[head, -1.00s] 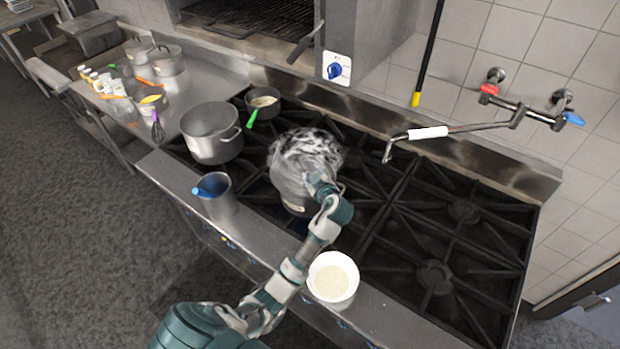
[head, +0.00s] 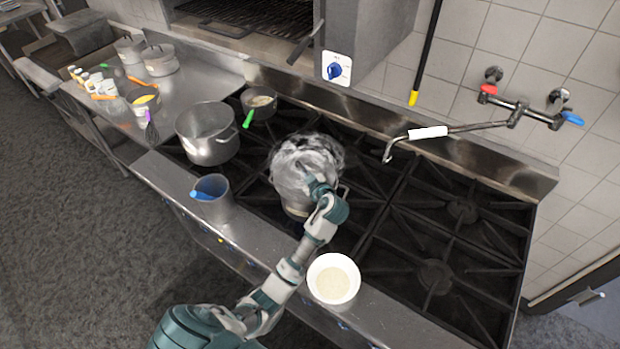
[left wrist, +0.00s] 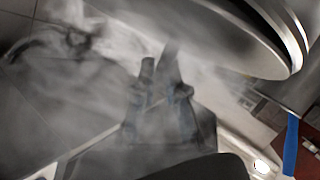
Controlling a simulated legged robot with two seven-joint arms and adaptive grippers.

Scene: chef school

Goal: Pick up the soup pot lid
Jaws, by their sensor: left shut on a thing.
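The soup pot lid (head: 292,165) is a shiny round metal disc, blurred by steam, over the soup pot (head: 297,211) on the stove. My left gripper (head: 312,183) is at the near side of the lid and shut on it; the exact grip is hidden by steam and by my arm. In the left wrist view, my gripper fingers (left wrist: 160,68) are close together in haze. A large metal disc, seemingly the lid (left wrist: 225,35), fills the top right there. I cannot tell how far the lid is from the pot rim. My right gripper is not in view.
A large open pot (head: 208,134) and a small pan (head: 260,104) stand left of the soup pot. A faucet arm (head: 455,129) reaches over the back. The right burners (head: 450,235) are clear.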

